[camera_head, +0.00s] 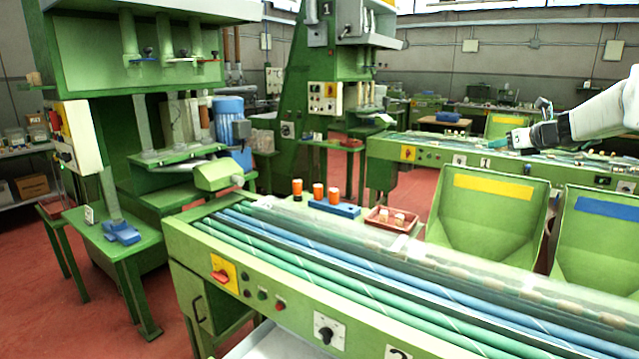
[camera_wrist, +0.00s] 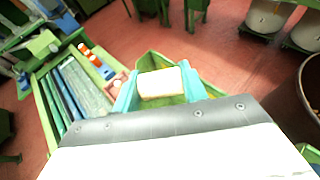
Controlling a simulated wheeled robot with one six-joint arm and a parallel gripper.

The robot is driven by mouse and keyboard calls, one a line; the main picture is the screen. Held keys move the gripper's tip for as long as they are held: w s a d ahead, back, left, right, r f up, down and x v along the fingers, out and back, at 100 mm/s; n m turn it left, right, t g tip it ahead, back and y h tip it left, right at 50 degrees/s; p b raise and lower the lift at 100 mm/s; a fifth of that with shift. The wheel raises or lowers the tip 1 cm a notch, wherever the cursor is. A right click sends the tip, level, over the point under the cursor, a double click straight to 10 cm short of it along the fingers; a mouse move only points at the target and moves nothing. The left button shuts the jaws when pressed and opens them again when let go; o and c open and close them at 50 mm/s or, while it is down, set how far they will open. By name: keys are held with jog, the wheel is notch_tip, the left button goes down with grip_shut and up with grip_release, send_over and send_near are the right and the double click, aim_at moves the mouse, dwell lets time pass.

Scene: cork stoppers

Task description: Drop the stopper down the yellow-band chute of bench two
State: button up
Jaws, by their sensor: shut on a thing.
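The stopper (camera_wrist: 160,84) is a pale cork block in the wrist view, held between the two teal fingertips of my gripper (camera_wrist: 158,90). In the head view my gripper (camera_head: 512,140) hangs above the far edge of the yellow-band chute; the stopper is hard to make out there. The yellow-band chute (camera_head: 485,222) is a green sloping hopper with a yellow strip, at the back of the front bench (camera_head: 300,303), which bears a 2. In the wrist view a green hopper (camera_wrist: 148,62) lies below and beyond the stopper, which is apart from it.
A blue-band chute (camera_head: 600,245) stands right of the yellow one. A red tray (camera_head: 378,224) with corks and a blue rack (camera_head: 335,209) with orange-capped pieces sit left of it. Bench one (camera_head: 430,155), with another yellow-band hopper (camera_head: 505,123), is behind.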

jog(key=o, duration=1)
jog(key=shift+s, duration=0.1)
